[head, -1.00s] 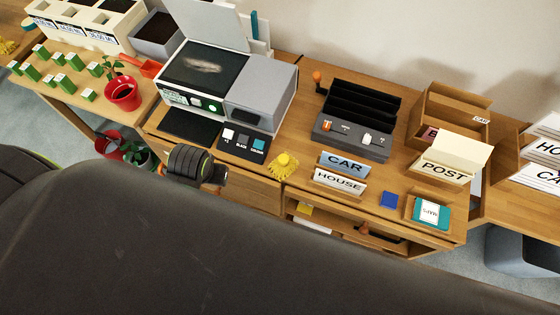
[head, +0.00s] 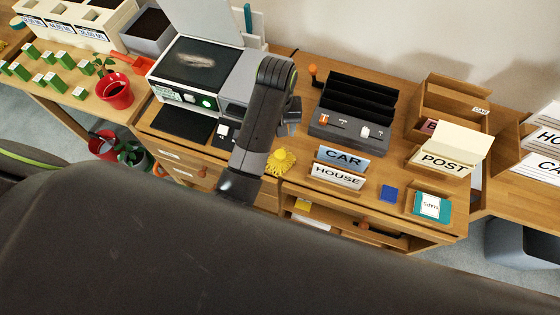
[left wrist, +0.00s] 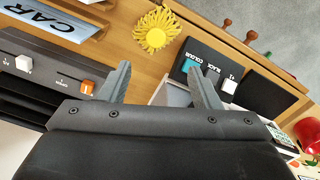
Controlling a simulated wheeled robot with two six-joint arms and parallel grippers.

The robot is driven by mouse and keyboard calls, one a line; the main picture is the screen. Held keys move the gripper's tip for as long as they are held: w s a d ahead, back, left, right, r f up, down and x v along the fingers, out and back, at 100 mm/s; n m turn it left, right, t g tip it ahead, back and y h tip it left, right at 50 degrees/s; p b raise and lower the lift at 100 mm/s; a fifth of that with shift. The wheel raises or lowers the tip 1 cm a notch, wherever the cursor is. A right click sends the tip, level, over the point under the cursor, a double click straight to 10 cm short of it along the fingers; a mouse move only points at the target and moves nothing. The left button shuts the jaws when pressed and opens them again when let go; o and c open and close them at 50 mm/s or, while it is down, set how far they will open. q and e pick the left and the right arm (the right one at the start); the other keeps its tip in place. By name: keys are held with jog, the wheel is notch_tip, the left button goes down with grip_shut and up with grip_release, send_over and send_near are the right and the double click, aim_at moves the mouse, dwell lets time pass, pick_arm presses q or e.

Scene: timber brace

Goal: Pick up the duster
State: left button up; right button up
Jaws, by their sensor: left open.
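The duster is a yellow, fluffy round thing (head: 283,161) lying on the wooden desk near its front edge, just right of my left arm in the head view. In the left wrist view the duster (left wrist: 156,29) lies beyond the fingertips, roughly centred between them, with a small yellow stub on its far side. My left gripper (left wrist: 158,70) is open and empty, apart from the duster. In the head view my left gripper (head: 291,117) is partly hidden by its own wrist, above the desk between the scanner and the dark sorter. My right gripper is not in view.
A grey-white scanner machine (head: 190,100) stands left, with a black swatch panel partly behind my arm. A dark slotted sorter (head: 352,110) stands right. CAR (head: 343,159) and HOUSE (head: 336,177) signs stand right of the duster. A blue block (head: 389,193) lies farther right.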

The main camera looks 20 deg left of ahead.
pick_arm(q)
jog(key=p, duration=0.1)
send_over(280, 154)
jog(key=f, duration=0.8)
jog(key=shift+s+a+f, duration=0.1)
jog(key=shift+a+f, duration=0.15)
jog(key=shift+a, duration=0.1)
jog(key=shift+w+d+f+p, duration=0.1)
jog(key=shift+d+f+p, duration=0.1)
jog(key=shift+f, duration=1.4)
jog(key=shift+w+d+f+p, duration=0.1)
jog(key=shift+d+f, duration=0.05)
jog(key=shift+f, duration=1.45)
jog(key=c, duration=1.2)
jog(key=shift+r, duration=0.1)
